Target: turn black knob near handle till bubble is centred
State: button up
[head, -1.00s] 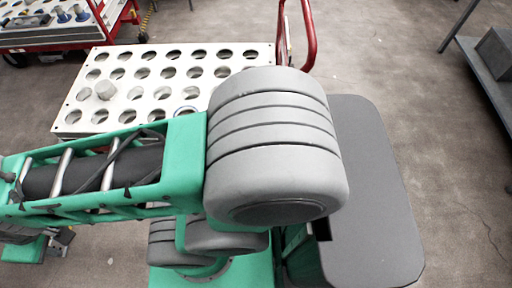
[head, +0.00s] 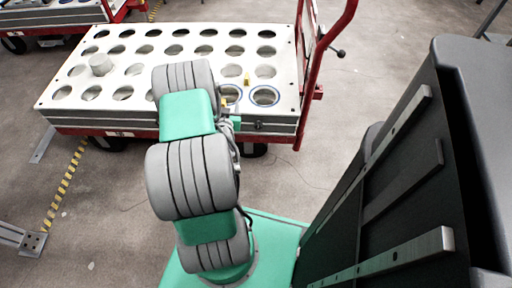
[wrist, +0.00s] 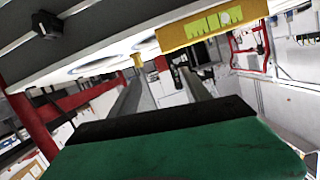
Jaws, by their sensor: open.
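The cart's white top plate (head: 150,45) has rows of round holes. A small black knob (head: 258,125) sits on its near edge, toward the red handle end; a black knob (wrist: 45,25) also shows at upper left in the wrist view. A yellow bubble level (head: 246,78) sits on the plate near two blue-ringed holes. In the wrist view the yellow level (wrist: 212,28) shows a green vial with a pale spot; whether the bubble is centred is unclear. My gripper (wrist: 160,90) is open and empty, below the level and apart from the knob. My arm hides the gripper in the head view.
The red handle (head: 328,45) rises at the cart's right end, with a small black-tipped lever (head: 340,53) beside it. A grey cylinder (head: 101,65) stands on the plate. Another red cart (head: 60,15) is at the back left. Floor right of the cart is clear.

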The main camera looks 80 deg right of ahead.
jog(key=m+h+b, duration=0.1)
jog(key=h+b, duration=0.1)
jog(key=b, duration=0.1)
send_near(258, 128)
jog(key=w+d+r, duration=0.3)
jog(key=w+d, duration=0.3)
jog(key=s+a+f+h+b, duration=0.1)
jog(key=s+a+f+b, duration=0.1)
jog(key=s+a+f, duration=0.3)
jog(key=x, duration=0.2)
jog(key=r+b+x, duration=0.1)
jog(key=x, duration=0.4)
jog(key=shift+s+d+r, duration=0.2)
jog(key=shift+s+d, duration=0.05)
jog(key=shift+s, duration=0.1)
grip_shut()
